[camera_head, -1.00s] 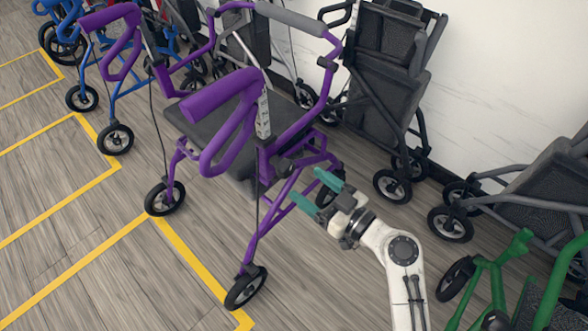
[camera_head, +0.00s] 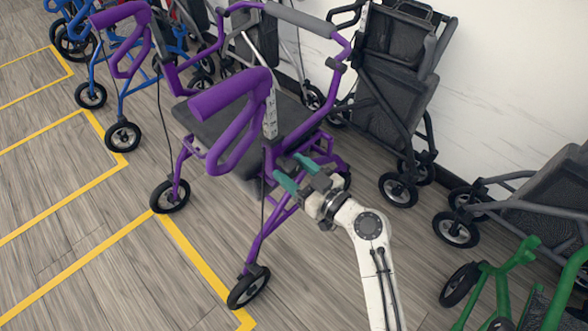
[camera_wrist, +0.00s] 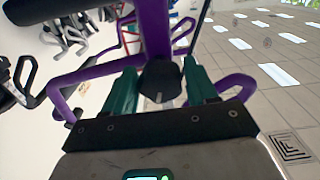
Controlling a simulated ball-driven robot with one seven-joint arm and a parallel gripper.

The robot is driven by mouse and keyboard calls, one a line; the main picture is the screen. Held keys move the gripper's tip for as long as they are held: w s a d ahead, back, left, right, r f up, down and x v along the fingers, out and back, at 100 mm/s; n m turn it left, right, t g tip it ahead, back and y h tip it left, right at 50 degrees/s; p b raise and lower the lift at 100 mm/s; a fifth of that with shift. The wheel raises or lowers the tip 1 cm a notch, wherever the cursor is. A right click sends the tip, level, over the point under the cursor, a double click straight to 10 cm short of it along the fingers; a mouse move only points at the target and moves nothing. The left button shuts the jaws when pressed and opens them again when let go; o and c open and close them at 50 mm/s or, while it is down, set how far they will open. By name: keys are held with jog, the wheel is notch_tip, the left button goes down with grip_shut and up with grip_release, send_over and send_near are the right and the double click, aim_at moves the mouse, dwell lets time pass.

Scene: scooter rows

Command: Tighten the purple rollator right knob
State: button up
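The purple rollator (camera_head: 228,110) stands upright in the middle of the head view, with a black seat and black wheels. In the wrist view its dark round knob (camera_wrist: 160,80) sits on the purple frame (camera_wrist: 153,30), straight ahead of my gripper (camera_wrist: 160,70). The knob appears between the two teal fingers, with a narrow gap on each side. In the head view my gripper (camera_head: 296,174) is open beside the rollator's right side frame, its fingers pointing at the joint. The fingers largely hide the knob there, and I cannot tell how deep it lies between them.
A black rollator (camera_head: 385,105) stands behind against the white wall. A green rollator (camera_head: 500,285) and a dark grey one (camera_head: 545,200) stand at the right. Blue rollators (camera_head: 125,95) are at the left. Yellow floor lines (camera_head: 195,262) mark bays; the front floor is clear.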

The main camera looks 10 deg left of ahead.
jog(key=c, duration=0.7)
